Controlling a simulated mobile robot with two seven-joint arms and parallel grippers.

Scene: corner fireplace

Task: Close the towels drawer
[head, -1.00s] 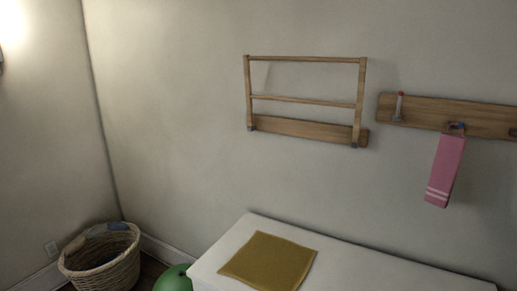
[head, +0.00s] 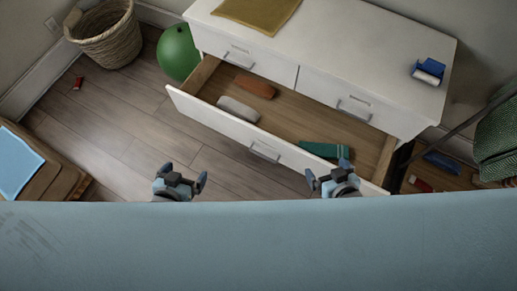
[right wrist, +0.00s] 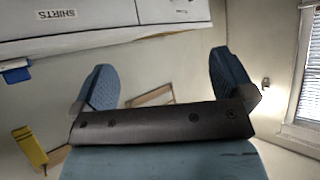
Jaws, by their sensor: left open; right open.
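A white dresser (head: 330,48) has a wide lower drawer (head: 221,127) pulled far out. Its front has a grey handle (head: 265,152). Folded cloths lie in it: a rust-coloured one (head: 255,87), a grey one (head: 238,109) and a green one (head: 322,150). I cannot read its label in the head view. My left gripper (head: 182,176) is open and empty, over the floor in front of the drawer. My right gripper (head: 328,174) is open near the front's right part; touching cannot be told. In the right wrist view its fingers are apart and empty (right wrist: 165,85).
Two upper drawers are shut. A panel labelled "SHIRTS" (right wrist: 57,13) shows in the right wrist view. A green ball (head: 178,52) and wicker basket (head: 104,35) stand left of the dresser. A wooden piece with blue cloth (head: 18,165) is at left. Floor between is mostly clear.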

